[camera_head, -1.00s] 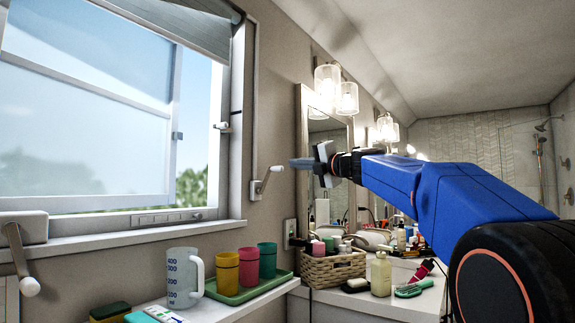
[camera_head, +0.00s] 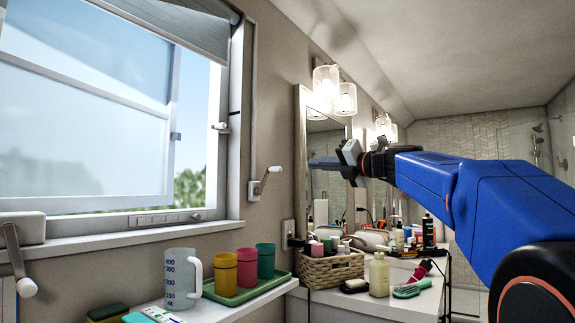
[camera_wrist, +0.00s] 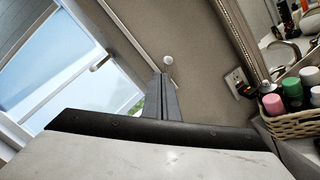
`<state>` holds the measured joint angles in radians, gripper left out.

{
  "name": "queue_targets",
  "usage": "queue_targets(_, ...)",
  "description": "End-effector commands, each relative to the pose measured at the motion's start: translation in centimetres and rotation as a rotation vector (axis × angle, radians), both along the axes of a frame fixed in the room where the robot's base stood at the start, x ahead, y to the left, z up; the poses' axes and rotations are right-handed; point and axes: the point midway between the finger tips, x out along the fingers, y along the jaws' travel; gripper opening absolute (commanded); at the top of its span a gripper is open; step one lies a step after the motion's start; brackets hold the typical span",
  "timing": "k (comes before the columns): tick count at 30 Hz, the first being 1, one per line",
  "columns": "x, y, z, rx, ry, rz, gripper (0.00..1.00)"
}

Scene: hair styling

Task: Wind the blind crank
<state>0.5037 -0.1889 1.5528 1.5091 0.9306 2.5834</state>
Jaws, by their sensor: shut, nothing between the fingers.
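A small white crank (camera_head: 265,184) is mounted on the wall just right of the window frame, with its handle pointing up and right. In the wrist view a round white knob (camera_wrist: 168,61) shows just beyond my fingertips, seemingly the end of this crank's handle. My gripper (camera_head: 314,161) is to the right of the crank and a little higher in the head view, apart from it. Its fingers (camera_wrist: 163,80) are shut with nothing between them. The grey blind (camera_head: 190,22) hangs at the top of the window.
The window sash (camera_head: 85,110) stands open. Below are a green tray (camera_head: 240,297) with colored cups, a measuring jug (camera_head: 181,280), a wicker basket (camera_head: 330,270) of bottles, and a cream bottle (camera_head: 379,276). A mirror (camera_head: 325,135) is behind my gripper.

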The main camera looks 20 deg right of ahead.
Motion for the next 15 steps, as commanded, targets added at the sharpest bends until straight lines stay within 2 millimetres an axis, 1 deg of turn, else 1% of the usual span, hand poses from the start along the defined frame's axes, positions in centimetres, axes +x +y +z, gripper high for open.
queue_targets(3,0.3,0.5,0.4,-0.228,-0.092,-0.008,0.00)
queue_targets(15,1.2,1.7,1.4,-1.008,-0.421,-0.024,0.00)
